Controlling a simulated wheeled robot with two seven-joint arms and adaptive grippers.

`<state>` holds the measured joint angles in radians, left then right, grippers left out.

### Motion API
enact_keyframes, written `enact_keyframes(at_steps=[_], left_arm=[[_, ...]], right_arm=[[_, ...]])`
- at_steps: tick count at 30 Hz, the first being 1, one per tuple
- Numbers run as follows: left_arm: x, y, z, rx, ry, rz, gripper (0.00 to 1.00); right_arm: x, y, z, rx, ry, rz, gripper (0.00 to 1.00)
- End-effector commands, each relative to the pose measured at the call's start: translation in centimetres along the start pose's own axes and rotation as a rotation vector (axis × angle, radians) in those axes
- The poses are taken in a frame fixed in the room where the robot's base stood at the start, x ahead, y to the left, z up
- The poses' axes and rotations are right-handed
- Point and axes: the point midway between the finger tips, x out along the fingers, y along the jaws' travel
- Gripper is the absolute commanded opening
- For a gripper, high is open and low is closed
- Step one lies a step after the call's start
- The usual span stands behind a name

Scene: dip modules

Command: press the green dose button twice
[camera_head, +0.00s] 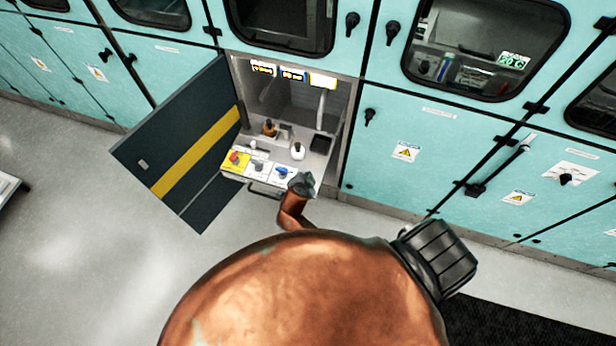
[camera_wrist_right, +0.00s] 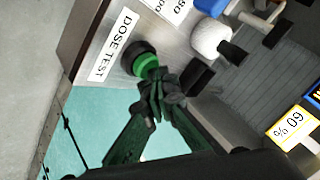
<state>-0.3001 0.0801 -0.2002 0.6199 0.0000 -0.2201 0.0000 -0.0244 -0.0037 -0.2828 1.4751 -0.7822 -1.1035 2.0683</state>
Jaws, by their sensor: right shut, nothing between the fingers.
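The green dose button (camera_wrist_right: 143,64) sits in a dark round collar on the metal panel in the right wrist view, beside a white label reading "DOSE TEST" (camera_wrist_right: 113,46). My right gripper (camera_wrist_right: 160,92) is shut and empty, with its fingertips right at the button's lower edge. I cannot tell whether they touch it or whether it is pressed in. In the head view the right gripper (camera_head: 302,184) is over the front right corner of the pull-out panel (camera_head: 318,163) and the button is hidden there. My left gripper is not in view.
The panel also bears a white knob (camera_head: 297,151), a blue control (camera_head: 282,171) and a red control on yellow (camera_head: 236,158). An open dark door (camera_head: 188,150) stands to the left of the cabinet. Teal cabinets (camera_head: 430,150) line the wall.

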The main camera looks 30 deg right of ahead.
Motion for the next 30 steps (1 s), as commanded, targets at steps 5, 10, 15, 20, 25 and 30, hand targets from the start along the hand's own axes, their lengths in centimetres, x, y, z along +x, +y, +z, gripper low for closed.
enact_keyframes(at_steps=[5,10,15,20,25,30], left_arm=[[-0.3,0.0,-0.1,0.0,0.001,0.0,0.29],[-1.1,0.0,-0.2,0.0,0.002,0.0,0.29],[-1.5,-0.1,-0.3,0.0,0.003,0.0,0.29],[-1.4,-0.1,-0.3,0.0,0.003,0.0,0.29],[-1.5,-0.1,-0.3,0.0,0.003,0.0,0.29],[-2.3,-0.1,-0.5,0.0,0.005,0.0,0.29]], right_arm=[[-0.3,-0.2,-0.1,0.0,-0.003,0.001,0.0],[-1.1,-0.7,-0.6,0.002,-0.003,0.001,0.0],[-1.5,-1.0,-1.0,0.001,-0.001,0.001,0.0],[-1.4,-1.0,-1.0,0.0,-0.001,0.001,0.0],[-1.5,-1.1,-1.0,0.0,-0.001,0.001,0.0],[-2.3,-1.7,-1.6,0.002,-0.001,0.0,0.0]])
